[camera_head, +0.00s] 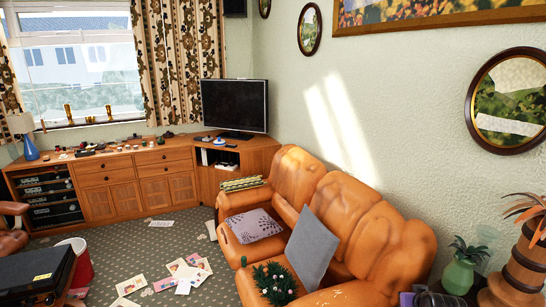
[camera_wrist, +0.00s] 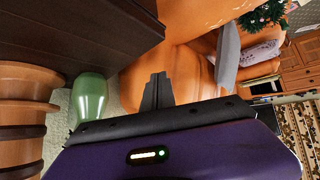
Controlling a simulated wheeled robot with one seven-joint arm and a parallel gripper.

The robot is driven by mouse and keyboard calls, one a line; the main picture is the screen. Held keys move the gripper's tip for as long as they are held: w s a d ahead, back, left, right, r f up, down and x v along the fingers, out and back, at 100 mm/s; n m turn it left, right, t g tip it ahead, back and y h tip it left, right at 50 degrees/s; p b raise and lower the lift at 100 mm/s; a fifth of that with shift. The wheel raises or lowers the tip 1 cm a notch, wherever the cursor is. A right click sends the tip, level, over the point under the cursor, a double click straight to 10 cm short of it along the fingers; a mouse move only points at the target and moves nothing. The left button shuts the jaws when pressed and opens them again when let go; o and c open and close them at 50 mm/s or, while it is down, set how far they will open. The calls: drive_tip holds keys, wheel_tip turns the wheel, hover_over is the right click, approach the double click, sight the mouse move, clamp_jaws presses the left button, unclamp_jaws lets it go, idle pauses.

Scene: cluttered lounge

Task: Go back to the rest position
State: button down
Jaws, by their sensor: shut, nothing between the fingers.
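My gripper (camera_wrist: 157,90) is shut and empty in the wrist view, its dark fingers together in front of the purple wrist body. Part of it shows at the bottom right edge of the head view (camera_head: 428,298), in front of the orange leather sofa (camera_head: 375,245) and close to a green vase (camera_head: 458,276). The wrist view is turned on its side; there the green vase (camera_wrist: 89,100) is left of the fingers and the sofa (camera_wrist: 190,75) is beyond them. Most of the arm is out of view.
A brown ringed pot (camera_head: 520,270) stands right of the vase. The sofa holds a grey cushion (camera_head: 312,246) and a small green plant (camera_head: 274,282). Papers (camera_head: 185,272) litter the carpet near a red bin (camera_head: 78,262). A wooden cabinet with a television (camera_head: 235,105) lines the back.

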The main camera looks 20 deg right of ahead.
drive_tip(key=s+a+r+n+t, duration=0.15)
drive_tip(key=s+a, duration=0.25)
drive_tip(key=a, duration=0.5)
drive_tip(key=s+a+r+t, duration=0.3)
drive_tip(key=s+a, duration=0.1)
drive_tip(key=a, duration=0.4)
drive_tip(key=s+a+r+t, duration=0.2)
drive_tip(key=s+a+t, duration=0.15)
drive_tip(key=a, duration=0.55)
drive_tip(key=s+a+r+n+y, duration=0.1)
drive_tip(key=s+a+r+y, duration=0.1)
drive_tip(key=s+a, duration=0.3)
drive_tip(key=s+a+r+n+y+b, duration=0.1)
drive_tip(key=s+a, duration=0.4)
drive_tip(key=s, duration=0.6)
drive_tip(key=s+a+r+n+y, duration=0.2)
drive_tip(key=s+a+r, duration=0.3)
drive_tip(key=s, duration=0.4)
drive_tip(key=shift+a+n+g+y+b, duration=0.15)
drive_tip(key=shift+n+g+y+b, duration=0.15)
drive_tip(key=shift+n+g+b, duration=0.1)
drive_tip(key=shift+f, duration=0.1)
